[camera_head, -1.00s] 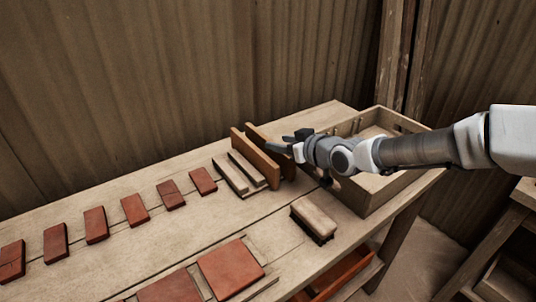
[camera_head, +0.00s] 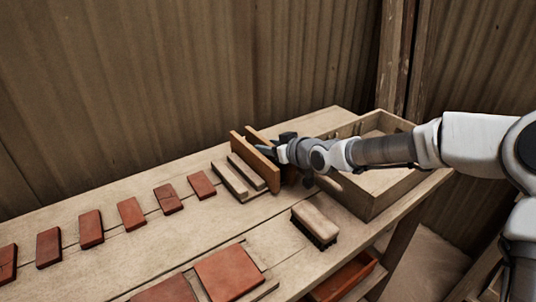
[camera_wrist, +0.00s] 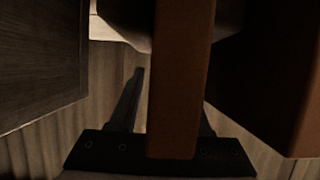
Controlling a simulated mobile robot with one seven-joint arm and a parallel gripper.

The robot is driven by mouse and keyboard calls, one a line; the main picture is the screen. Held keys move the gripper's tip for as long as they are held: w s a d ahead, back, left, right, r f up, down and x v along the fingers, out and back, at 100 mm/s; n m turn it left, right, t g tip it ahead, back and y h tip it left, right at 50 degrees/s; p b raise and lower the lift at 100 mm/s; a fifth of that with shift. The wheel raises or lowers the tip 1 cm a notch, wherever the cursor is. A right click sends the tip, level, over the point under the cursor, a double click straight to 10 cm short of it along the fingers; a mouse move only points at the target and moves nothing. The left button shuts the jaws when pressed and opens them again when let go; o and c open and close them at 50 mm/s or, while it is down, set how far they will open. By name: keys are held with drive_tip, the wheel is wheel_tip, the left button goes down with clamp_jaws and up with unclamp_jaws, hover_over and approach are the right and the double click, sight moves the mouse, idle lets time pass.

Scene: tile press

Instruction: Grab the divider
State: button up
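Two thin upright wooden boards, which look like dividers, stand on the workbench in the head view: a left board (camera_head: 253,165) and a right board (camera_head: 259,141). My gripper (camera_head: 268,151) is at the upper edge of these boards, pointing left. In the wrist view, a brown board (camera_wrist: 180,80) runs between the two dark fingers of my gripper (camera_wrist: 170,110). A gap shows between the left finger and the board, and the right finger is partly hidden behind it. The fingers look open around the board, not closed on it. Which board this is, I cannot tell for sure.
Two pale wooden strips (camera_head: 230,179) lie left of the boards. A wooden box (camera_head: 375,202) stands right, under my arm. A brush (camera_head: 315,224) lies in front. Several red tiles (camera_head: 131,213) line the bench. A plank wall (camera_head: 190,80) is behind.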

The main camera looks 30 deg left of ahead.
clamp_jaws()
